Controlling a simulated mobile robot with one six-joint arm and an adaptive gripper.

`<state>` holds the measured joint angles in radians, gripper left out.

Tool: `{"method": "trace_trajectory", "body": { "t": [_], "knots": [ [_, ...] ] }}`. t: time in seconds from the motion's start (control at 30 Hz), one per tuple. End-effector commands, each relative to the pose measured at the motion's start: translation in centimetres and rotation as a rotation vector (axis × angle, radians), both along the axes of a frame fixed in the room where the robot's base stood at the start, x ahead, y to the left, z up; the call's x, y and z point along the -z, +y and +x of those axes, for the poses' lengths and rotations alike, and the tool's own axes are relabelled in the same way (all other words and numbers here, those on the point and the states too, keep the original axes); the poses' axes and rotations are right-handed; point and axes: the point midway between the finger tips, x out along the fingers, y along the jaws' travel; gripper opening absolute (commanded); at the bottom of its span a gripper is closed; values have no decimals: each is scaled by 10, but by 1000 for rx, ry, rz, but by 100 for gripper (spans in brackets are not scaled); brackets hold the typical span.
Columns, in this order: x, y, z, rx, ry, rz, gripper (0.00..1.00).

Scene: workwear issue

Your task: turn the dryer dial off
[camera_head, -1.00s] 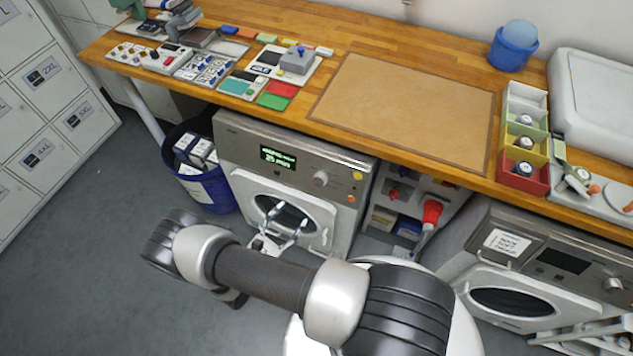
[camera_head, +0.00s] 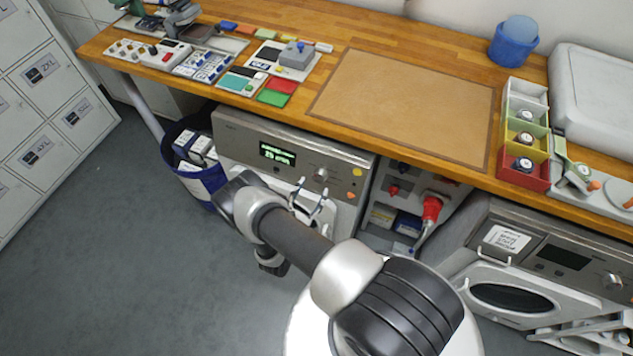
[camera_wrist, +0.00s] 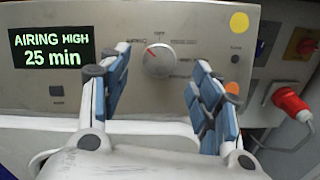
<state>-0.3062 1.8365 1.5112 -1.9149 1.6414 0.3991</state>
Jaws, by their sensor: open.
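The dryer (camera_head: 230,132) stands under the wooden counter, its control panel facing me. Its dial (camera_wrist: 159,60) is a round silver knob with a red pointer mark aimed to the upper left in the wrist view; the dial also shows in the head view (camera_head: 320,175). The lit display (camera_wrist: 52,47) reads "AIRING HIGH 25 min". My gripper (camera_wrist: 158,82) is open and empty. Its blue-padded fingers are spread to the left and right of the dial, lower in the wrist picture. In the head view my gripper (camera_head: 311,192) is just below the dial, in front of the panel.
A yellow dot (camera_wrist: 239,22) and an orange dot (camera_wrist: 232,88) sit right of the dial. A red plug (camera_wrist: 291,103) is farther right beside the dryer. The wooden counter edge (camera_head: 420,153) overhangs above. A blue bin (camera_head: 205,183) stands left of the dryer.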

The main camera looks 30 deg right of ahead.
Motion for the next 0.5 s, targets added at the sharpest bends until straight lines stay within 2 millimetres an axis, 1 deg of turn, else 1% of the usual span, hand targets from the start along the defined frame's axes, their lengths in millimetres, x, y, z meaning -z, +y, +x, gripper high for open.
{"method": "trace_trajectory", "body": {
  "t": [0.03, 0.1, 0.2, 0.33, 0.5],
  "knots": [
    [1, -9, 5, 5, -2, 0, 58],
    [0, -18, 12, 4, -2, 0, 58],
    [1, -28, 20, 2, 0, 0, 58],
    [0, -35, 26, 1, -1, 1, 58],
    [0, -36, 28, -1, 0, 0, 58]
  ]
}}
